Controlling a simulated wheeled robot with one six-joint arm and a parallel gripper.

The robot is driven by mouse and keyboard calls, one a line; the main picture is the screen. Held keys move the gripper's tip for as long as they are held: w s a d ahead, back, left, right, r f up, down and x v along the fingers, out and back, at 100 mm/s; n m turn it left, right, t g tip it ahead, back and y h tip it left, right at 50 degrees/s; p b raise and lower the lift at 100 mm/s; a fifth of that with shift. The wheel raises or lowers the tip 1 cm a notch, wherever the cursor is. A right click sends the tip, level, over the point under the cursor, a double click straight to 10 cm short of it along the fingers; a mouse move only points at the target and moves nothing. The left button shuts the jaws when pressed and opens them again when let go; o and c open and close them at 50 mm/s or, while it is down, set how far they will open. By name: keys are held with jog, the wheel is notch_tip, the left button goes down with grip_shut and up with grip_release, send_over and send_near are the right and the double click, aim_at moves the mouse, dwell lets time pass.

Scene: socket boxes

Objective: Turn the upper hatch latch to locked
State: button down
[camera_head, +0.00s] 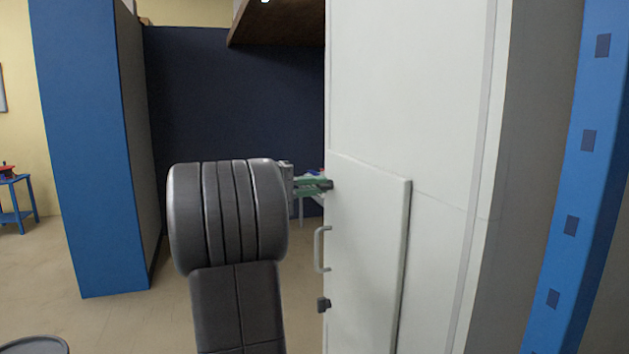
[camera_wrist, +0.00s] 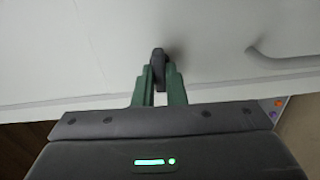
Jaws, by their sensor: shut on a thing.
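The hatch (camera_head: 368,250) is a pale panel on the white cabinet, with a bar handle (camera_head: 319,250) on its left side. The upper latch (camera_wrist: 158,66) is a small dark knob between my green fingertips in the wrist view. My gripper (camera_wrist: 160,80) is shut on it. In the head view my gripper (camera_head: 322,185) reaches the latch near the hatch's upper left corner. The lower latch (camera_head: 323,304) is a dark block below the handle. The handle also shows at the right in the wrist view (camera_wrist: 275,59). The upper latch's exact angle is partly hidden by the fingers.
A blue post (camera_head: 578,180) stands to the right of the cabinet. A blue and grey partition (camera_head: 85,150) stands at the left. A blue table (camera_head: 15,200) with a red item is at far left. The floor between is open.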

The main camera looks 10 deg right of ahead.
jog(key=shift+n, duration=0.4)
jog(key=c, duration=1.5)
grip_release()
jog(key=s+a, duration=0.1)
jog(key=a, duration=0.3)
jog(key=a+b, duration=0.1)
jog(key=a, duration=0.4)
jog(key=s+a, duration=0.1)
jog(key=a, duration=0.3)
jog(key=shift+s+a, duration=0.3)
jog(key=shift+a, duration=0.05)
jog(key=shift+d, duration=0.15)
